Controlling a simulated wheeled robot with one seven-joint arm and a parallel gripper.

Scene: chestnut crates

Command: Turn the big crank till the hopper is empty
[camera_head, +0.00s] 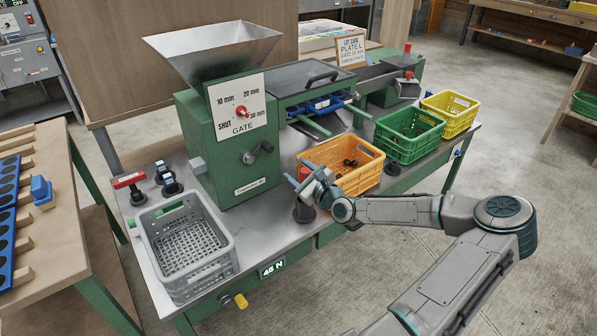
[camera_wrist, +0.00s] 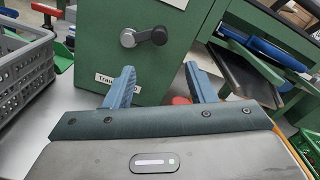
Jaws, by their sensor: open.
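The green machine (camera_head: 228,150) carries a steel hopper (camera_head: 190,62); the part of its inside I see looks bare grey, its bottom is hidden. A crank with a black handle (camera_head: 262,150) is on the machine's front, and shows in the wrist view (camera_wrist: 151,36). A red gate knob (camera_head: 242,112) sits on a white dial marked SHUT, 10, 20 and 30 mm; its exact setting is hard to read. My gripper (camera_head: 299,178) is open and empty, right of and nearer than the crank, apart from it. Its blue fingers (camera_wrist: 159,84) point towards the machine below the crank.
A grey crate (camera_head: 155,262) stands front left. Orange (camera_head: 374,181), green (camera_head: 405,151) and yellow (camera_head: 462,126) crates stand right; the orange one holds dark pieces. A black post (camera_head: 303,210) stands by my gripper. A card (camera_head: 350,50) reads plate L, gate 20 mm.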

